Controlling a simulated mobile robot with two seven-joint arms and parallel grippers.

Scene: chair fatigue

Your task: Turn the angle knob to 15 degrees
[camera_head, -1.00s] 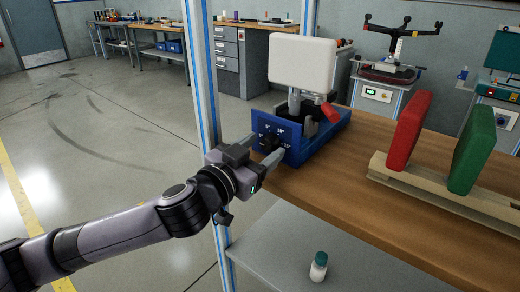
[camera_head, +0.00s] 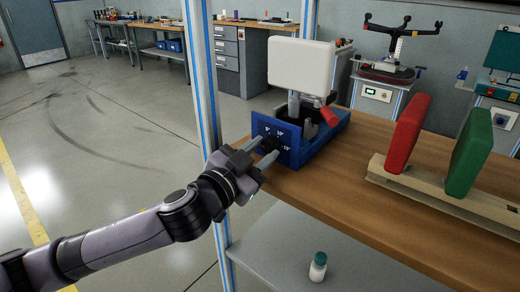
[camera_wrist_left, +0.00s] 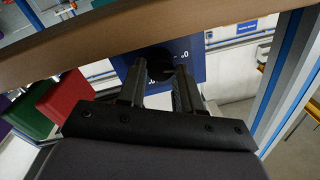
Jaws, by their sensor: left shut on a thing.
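A dark angle knob (camera_wrist_left: 160,66) sits on the front of a blue panel (camera_head: 286,157) with white degree marks. The panel belongs to a blue fixture (camera_head: 325,142) on the wooden table. My left gripper (camera_head: 268,149) reaches in from the left. In the left wrist view its fingers (camera_wrist_left: 160,85) stand on both sides of the knob and are shut on it. The fingers and the small size hide the knob's pointer, so I cannot tell its angle. My right gripper is not in view.
A white pad (camera_head: 302,64) stands upright above the fixture, with a red handle (camera_head: 329,114) beside it. Red (camera_head: 407,136) and green (camera_head: 469,152) pads stand on a beige base at right. A blue-edged post (camera_head: 203,85) rises behind my arm.

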